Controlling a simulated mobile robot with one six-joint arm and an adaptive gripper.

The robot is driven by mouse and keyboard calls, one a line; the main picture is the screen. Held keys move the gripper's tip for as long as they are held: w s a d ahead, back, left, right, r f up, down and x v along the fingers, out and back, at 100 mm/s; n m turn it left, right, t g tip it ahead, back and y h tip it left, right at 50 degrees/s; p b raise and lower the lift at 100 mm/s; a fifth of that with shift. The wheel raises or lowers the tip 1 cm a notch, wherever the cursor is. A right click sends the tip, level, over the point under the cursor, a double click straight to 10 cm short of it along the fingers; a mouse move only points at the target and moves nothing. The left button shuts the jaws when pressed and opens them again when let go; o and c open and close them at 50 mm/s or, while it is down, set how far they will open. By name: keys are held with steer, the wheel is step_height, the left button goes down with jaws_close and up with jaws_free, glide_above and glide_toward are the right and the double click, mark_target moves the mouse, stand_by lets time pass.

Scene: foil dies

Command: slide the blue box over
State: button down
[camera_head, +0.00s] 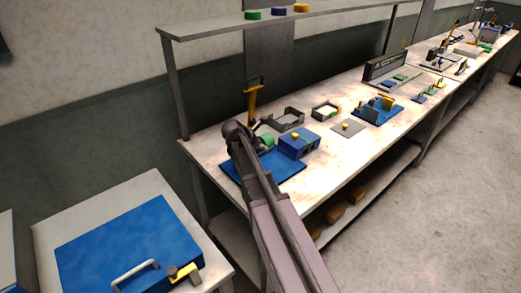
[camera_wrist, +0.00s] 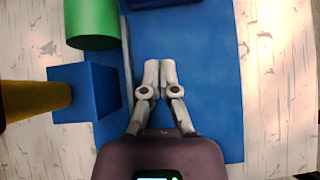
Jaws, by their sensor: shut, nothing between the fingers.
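The blue box (camera_head: 299,144), with a small yellow piece on top, stands on the workbench at the right end of a blue mat (camera_head: 288,172). A dark blue edge at the top of the wrist view (camera_wrist: 165,3) may be this box, mostly cut off. My gripper is shut and empty over the blue mat; its fingertips show together in the wrist view (camera_wrist: 160,72). It is apart from the dark blue edge. In the head view my arm hides the fingers and part of the mat.
A green cylinder (camera_wrist: 93,22) and a smaller blue block (camera_wrist: 87,92) beside a yellow post (camera_wrist: 35,97) stand left of my fingers in the wrist view. Grey trays (camera_head: 288,119) lie behind the box. A grey plate (camera_head: 347,128) lies to its right. A shelf (camera_head: 290,18) hangs above.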

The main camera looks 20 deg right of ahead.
mark_target(284, 150)
steer(key=b+x, duration=0.4)
steer(key=x, duration=0.3)
steer(key=shift+a, duration=0.1)
steer(key=d, duration=0.1)
steer(key=w+d, duration=0.1)
steer(key=shift+d, duration=0.4)
steer(key=shift+w+d, duration=0.1)
steer(key=shift+d, duration=0.5)
steer(key=shift+w, duration=0.1)
